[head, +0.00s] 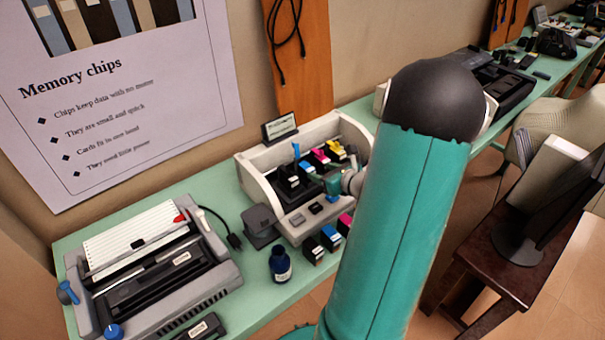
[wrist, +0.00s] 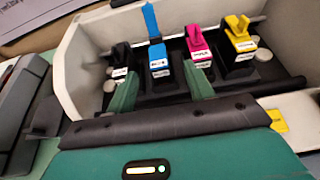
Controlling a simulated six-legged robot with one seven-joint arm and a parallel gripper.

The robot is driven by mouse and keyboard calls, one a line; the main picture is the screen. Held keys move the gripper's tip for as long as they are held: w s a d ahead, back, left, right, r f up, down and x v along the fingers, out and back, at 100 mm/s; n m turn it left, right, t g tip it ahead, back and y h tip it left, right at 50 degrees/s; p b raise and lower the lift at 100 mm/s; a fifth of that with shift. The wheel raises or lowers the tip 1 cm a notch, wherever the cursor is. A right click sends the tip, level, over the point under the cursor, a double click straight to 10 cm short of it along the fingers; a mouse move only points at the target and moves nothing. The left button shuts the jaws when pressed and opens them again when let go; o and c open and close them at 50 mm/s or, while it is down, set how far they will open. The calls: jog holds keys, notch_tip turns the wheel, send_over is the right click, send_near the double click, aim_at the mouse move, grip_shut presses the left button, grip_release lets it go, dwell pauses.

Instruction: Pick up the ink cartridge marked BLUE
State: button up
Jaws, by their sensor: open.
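A cartridge with a tall blue tab (wrist: 158,56) sits in the printer carriage, between a black cartridge (wrist: 121,60) on its left and a magenta one (wrist: 199,45) on its right. Its white label is too small to read surely. Its blue tab also shows in the head view (head: 296,151). A yellow cartridge (wrist: 239,38) stands at the right end of the row. My gripper (wrist: 160,70) is open, its green fingers spread to either side of the blue-tabbed cartridge in the wrist view. Nothing is held. In the head view my arm partly hides the gripper.
The open printer (head: 252,185) has raised pale walls around the carriage. Several loose cartridges, including a black one (head: 313,251) and a blue one (head: 331,238), stand before it. A dark ink bottle (head: 280,266) and another machine (head: 150,262) are to the left on the green table.

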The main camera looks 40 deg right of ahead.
aim_at(306, 166)
jog(key=x, duration=0.3)
jog(key=shift+a, duration=0.2)
jog(key=shift+w+d+f, duration=0.1)
jog(key=shift+w+d, duration=0.05)
jog(key=shift+w, duration=0.1)
jog(key=x, duration=0.5)
jog(key=shift+w, duration=0.25)
jog(key=c, duration=1)
jog(key=shift+c, duration=0.2)
